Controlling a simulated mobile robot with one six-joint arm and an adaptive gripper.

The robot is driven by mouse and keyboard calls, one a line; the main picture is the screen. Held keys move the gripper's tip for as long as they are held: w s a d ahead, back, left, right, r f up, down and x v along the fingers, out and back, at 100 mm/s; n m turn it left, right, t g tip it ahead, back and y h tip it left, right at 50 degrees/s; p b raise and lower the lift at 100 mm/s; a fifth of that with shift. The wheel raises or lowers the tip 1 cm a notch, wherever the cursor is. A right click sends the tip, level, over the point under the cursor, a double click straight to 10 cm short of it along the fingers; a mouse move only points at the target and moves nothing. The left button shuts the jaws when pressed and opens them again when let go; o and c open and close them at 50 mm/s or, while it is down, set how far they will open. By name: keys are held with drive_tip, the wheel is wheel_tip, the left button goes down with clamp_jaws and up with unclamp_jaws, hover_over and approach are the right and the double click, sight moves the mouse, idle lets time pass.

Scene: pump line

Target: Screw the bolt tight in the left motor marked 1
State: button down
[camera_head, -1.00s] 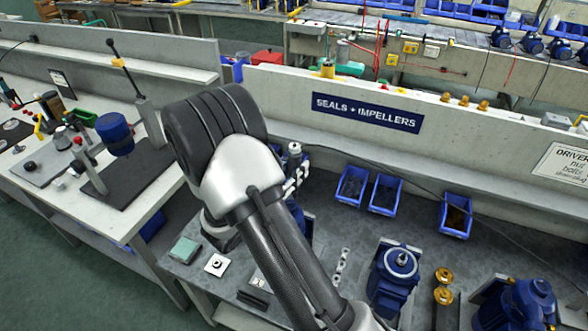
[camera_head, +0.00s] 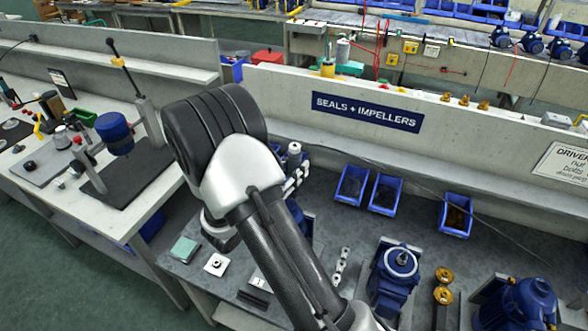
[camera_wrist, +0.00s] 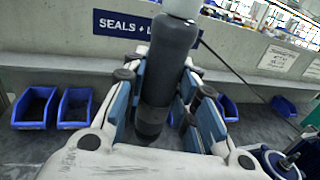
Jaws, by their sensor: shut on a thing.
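My gripper (camera_wrist: 163,112) is shut on a dark grey cylindrical tool with a pale cap (camera_wrist: 153,75), its blue-padded fingers on both sides. No number 1 and no bolt can be made out. Another blue motor (camera_head: 391,283) stands right of my arm.
A further blue motor (camera_head: 517,306) stands at the lower right. Brass parts (camera_head: 443,276) lie between the motors. Blue bins (camera_head: 352,183) line the bench's back, below the wall with the seals and impellers sign (camera_head: 367,112). A blue motor also shows in the wrist view (camera_wrist: 272,165).

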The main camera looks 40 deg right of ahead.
sight(291, 155)
idle(0.9)
drive_tip(key=shift+r+p, duration=2.2)
drive_tip(key=shift+r, duration=0.8)
drive_tip(key=shift+a+f, duration=0.1)
